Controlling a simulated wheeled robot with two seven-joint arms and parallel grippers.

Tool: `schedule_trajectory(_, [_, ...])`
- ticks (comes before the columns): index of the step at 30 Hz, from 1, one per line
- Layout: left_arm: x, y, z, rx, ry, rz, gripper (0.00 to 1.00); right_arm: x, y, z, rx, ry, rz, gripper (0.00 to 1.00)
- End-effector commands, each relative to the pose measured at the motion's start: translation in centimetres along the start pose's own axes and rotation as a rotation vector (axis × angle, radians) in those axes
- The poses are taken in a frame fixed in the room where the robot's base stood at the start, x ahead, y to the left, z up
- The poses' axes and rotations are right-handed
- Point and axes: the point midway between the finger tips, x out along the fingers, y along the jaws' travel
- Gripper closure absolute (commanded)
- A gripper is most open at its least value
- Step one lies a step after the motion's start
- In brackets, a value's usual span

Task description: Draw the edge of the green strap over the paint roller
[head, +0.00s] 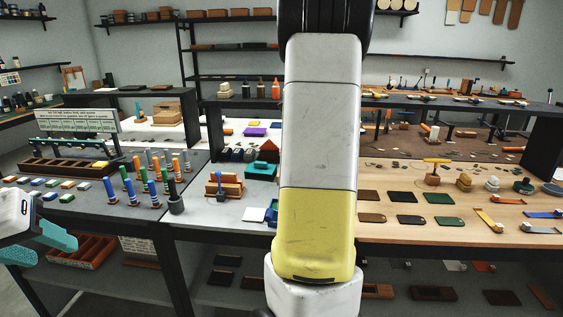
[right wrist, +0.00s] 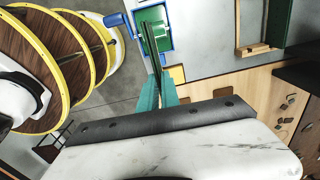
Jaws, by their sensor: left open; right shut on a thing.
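In the right wrist view my right gripper (right wrist: 159,82) has its teal fingers closed on a thin dark green strap (right wrist: 151,48), seen nearly edge-on. The strap reaches away from the fingertips across a blue-framed unit with a green inside (right wrist: 162,38), which looks like the paint roller. I cannot tell whether strap and roller touch. In the head view the blue unit (head: 271,216) shows partly behind my right arm, which also hides my right gripper and the strap. My left gripper (head: 46,246) is open and empty at the left edge, in front of the grey table.
Several coloured upright tools (head: 145,187) stand on the grey table at left. A wooden block (head: 224,187) and white square (head: 251,214) lie near the blue unit. Leather patches (head: 407,197) and a yellow strap (head: 487,219) lie on the wooden table at right.

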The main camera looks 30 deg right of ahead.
Motion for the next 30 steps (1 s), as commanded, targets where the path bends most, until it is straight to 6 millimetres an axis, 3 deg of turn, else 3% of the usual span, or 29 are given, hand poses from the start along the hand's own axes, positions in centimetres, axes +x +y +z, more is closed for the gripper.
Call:
schedule_trajectory(18, [0.0, 0.0, 0.0, 0.0, 0.0, 0.0, 0.53, 5.0, 0.0, 0.1, 0.0, 0.0, 0.003, 1.0])
schedule_trajectory(30, [0.0, 0.0, 0.0, 0.0, 0.0, 0.0, 0.53, 5.5, 0.0, 0.0, 0.0, 0.0, 0.0, 1.0])
